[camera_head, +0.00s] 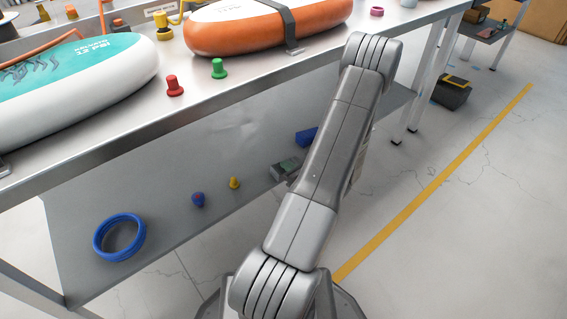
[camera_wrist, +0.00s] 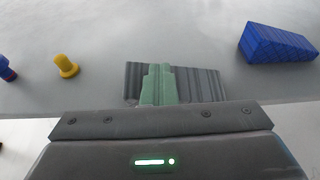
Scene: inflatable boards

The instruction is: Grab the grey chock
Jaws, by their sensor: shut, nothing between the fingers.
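The grey chock (camera_wrist: 200,84) is a ribbed dark grey block lying on the lower shelf, straight ahead in the wrist view. My gripper (camera_wrist: 160,70) has green fingers that are shut together with nothing between them. The fingers cover the middle-left part of the chock in the wrist view, and the chock shows on both sides of them. Whether they touch it, I cannot tell. In the head view the chock (camera_head: 279,173) shows only partly, left of my arm, which hides most of my gripper.
A blue ribbed block (camera_wrist: 277,44) lies right of the chock, and a yellow cone-like piece (camera_wrist: 66,66) lies left. A blue ring (camera_head: 119,238) and a red-blue piece (camera_head: 198,200) are also on the lower shelf. The upper tabletop (camera_head: 215,95) with boards overhangs this shelf.

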